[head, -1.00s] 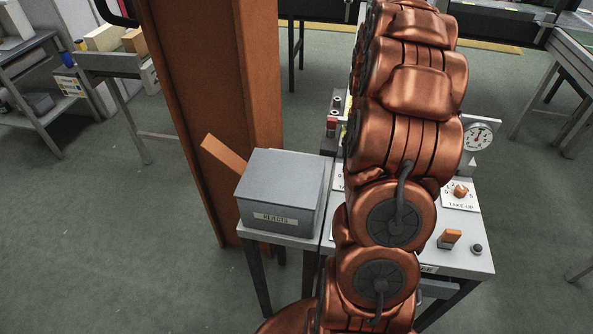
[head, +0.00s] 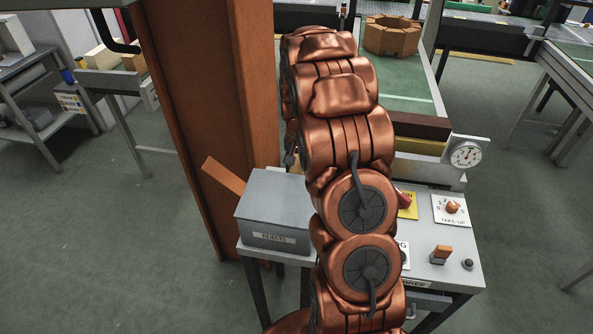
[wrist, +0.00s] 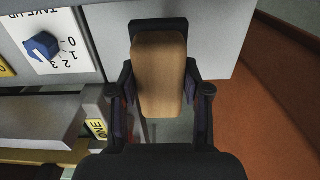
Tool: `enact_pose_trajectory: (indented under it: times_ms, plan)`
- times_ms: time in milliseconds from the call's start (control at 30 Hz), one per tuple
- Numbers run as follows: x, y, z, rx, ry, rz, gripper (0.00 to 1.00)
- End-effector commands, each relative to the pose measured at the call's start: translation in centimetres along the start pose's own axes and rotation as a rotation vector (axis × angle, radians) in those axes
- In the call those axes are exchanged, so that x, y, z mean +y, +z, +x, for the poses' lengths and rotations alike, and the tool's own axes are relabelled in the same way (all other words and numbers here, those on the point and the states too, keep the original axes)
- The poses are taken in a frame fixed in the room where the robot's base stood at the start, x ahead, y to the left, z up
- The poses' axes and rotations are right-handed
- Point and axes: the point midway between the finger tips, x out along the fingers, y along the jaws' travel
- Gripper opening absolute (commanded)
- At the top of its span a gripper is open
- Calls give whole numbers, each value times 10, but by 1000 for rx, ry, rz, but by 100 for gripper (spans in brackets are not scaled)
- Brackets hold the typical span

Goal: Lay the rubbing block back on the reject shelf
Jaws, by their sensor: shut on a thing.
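In the wrist view my gripper (wrist: 160,108) is shut on a tan, round-cornered block (wrist: 158,75), which I take as the rubbing block. A dark part shows behind the block's top end. A pale grey flat surface lies beyond it; I cannot tell whether they touch. In the head view my arm hides the gripper's fingers and the block. A grey box labelled REJECTS (head: 275,212) stands on a small table left of my arm. I cannot make out a separate reject shelf.
A rust-brown column (head: 215,110) rises behind the box, and an orange-brown slat (head: 224,176) leans beside it. A control panel with a TAKE-UP knob (head: 452,207) and a round gauge (head: 465,155) stand right of my arm. A ring of bricks (head: 393,36) sits further back.

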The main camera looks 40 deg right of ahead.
Motion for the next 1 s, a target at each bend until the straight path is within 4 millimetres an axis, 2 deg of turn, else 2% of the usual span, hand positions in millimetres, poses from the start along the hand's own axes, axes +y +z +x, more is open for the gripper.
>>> enact_pose_trajectory:
  times_ms: [167,533,900,933,1000]
  plan:
    - [-5,0,3,-1,1,0,10]
    - [-4,0,34,0,1,-1,10]
    - [-4,-1,39,2,0,-1,10]
    - [-4,-1,38,2,0,-1,49]
    - [-4,-1,38,2,0,-1,57]
